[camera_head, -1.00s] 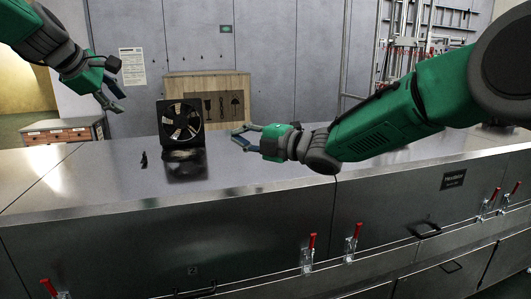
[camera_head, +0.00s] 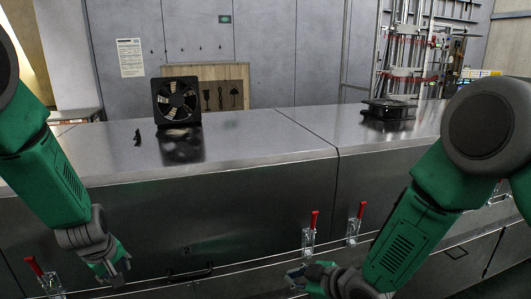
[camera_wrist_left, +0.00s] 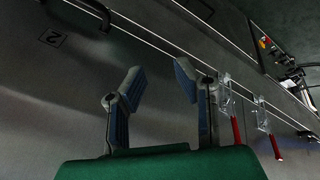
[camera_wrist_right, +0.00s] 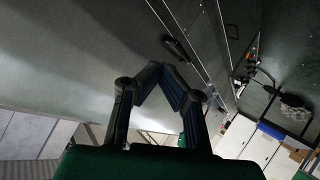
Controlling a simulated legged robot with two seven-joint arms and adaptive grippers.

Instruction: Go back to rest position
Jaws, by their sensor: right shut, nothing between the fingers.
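My left gripper (camera_head: 118,272) hangs low at the left in the head view, in front of the metal dryer housing (camera_head: 250,205). In the left wrist view its two fingers (camera_wrist_left: 160,82) stand apart with nothing between them. My right gripper (camera_head: 298,277) is low near the middle of the head view, also in front of the housing. In the right wrist view its fingertips (camera_wrist_right: 160,72) come together, empty. Both arms are lowered, with the grippers below the housing's top edge.
A black fan (camera_head: 175,100) and a small dark piece (camera_head: 137,137) are on the housing top. A dark flat device (camera_head: 389,109) lies at the right. Red-handled clamps (camera_head: 310,235) and a black handle (camera_head: 190,273) stick out of the front. A wooden crate (camera_head: 233,73) stands behind.

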